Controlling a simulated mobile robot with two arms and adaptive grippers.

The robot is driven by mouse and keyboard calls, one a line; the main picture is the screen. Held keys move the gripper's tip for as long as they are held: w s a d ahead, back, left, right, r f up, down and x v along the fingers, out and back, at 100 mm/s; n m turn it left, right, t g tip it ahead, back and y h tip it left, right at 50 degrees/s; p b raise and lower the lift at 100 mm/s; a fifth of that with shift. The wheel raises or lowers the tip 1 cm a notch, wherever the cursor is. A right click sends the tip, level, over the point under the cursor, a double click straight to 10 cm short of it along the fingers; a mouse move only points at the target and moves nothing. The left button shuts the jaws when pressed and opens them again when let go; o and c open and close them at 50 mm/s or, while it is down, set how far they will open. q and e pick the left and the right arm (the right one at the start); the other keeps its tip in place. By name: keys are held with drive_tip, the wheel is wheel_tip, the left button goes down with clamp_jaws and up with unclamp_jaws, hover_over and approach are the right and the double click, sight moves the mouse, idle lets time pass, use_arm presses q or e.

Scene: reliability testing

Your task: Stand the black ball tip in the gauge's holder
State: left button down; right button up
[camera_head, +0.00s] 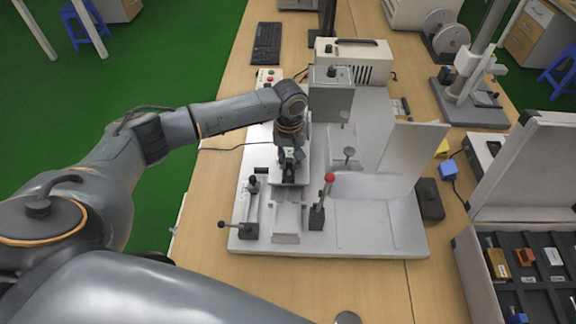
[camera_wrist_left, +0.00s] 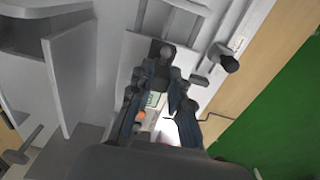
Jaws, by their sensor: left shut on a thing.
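My left gripper (camera_head: 289,170) points down over the pale slide block in the middle of the gauge (camera_head: 380,235). It is shut on a small dark piece, which seems to be the black ball tip (camera_wrist_left: 166,52); a dark rounded end shows at the fingertips (camera_wrist_left: 168,72) in the left wrist view. The fingers hide most of it. I cannot tell whether it touches the block below. I cannot make out the gauge's holder clearly under the gripper. My right gripper is not in view.
A red-knobbed lever (camera_head: 329,178) stands right of the slide, and a black-knobbed lever (camera_head: 222,225) lies front left. An upright pale panel (camera_head: 412,155) rises on the right. An open case (camera_head: 478,275) with several small parts lies front right.

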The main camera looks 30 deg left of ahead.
sight(289, 168)
use_arm(q)
wheel_tip(289, 168, down, 3)
drive_tip(key=shift+a+r, duration=0.1)
drive_tip(key=shift+r, duration=0.1)
drive_tip(key=shift+f+p, duration=0.3)
drive_tip(key=shift+f, duration=0.3)
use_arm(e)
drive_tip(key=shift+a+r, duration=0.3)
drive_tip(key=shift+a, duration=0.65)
use_arm(q)
drive_tip(key=c, duration=1.3)
unclamp_jaws()
drive_tip(key=shift+o, duration=0.2)
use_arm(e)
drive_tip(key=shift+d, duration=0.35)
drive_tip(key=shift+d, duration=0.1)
use_arm(q)
drive_tip(key=shift+r, duration=0.1)
